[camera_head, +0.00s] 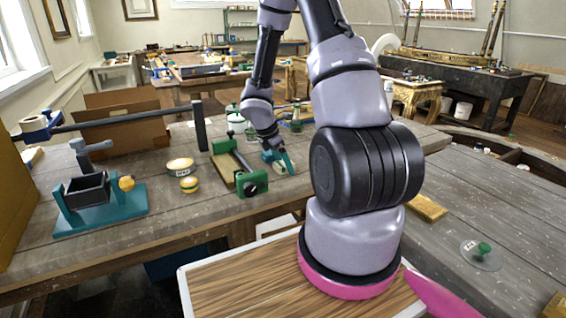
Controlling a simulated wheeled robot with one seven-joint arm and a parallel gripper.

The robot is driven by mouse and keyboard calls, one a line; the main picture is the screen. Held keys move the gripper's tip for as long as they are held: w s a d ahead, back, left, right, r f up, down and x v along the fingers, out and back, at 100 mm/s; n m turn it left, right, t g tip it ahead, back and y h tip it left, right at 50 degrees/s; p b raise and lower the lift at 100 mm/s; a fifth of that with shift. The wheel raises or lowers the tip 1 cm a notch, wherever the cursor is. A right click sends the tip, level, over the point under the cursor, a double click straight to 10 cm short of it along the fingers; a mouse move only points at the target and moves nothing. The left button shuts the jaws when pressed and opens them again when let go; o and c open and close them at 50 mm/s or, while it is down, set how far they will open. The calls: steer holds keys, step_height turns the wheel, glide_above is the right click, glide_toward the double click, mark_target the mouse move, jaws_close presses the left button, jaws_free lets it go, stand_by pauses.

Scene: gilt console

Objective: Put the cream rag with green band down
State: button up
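My gripper (276,152) is small in the head view, at the end of my arm, low over the grey wooden workbench (150,228). It is just right of a green-and-wood clamp (239,166). A small pale patch with teal beside it shows at the fingertips. I cannot tell whether this patch is the cream rag with green band, or whether the fingers are shut on it. No rag is clearly visible elsewhere. My arm hides part of the bench.
A cardboard box (125,122) is behind. The right-hand table bears a wooden block (427,208) and a green-knobbed disc (481,254). Bench front-centre is clear.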

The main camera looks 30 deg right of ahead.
steer(key=shift+r, duration=0.1)
steer(key=v, duration=1.2)
steer(key=s+a+r+m+t+y, duration=0.3)
steer(key=s+a+r+m, duration=0.1)
steer(key=s+r+m, duration=0.5)
steer(key=s+a+r+m+t+y, duration=0.3)
steer(key=s+r+m, duration=0.7)
steer(key=r, duration=0.7)
steer(key=a+m+t, duration=0.1)
steer(key=m, duration=0.2)
steer(key=shift+s+m+y, duration=0.2)
steer(key=shift+m+y, duration=0.1)
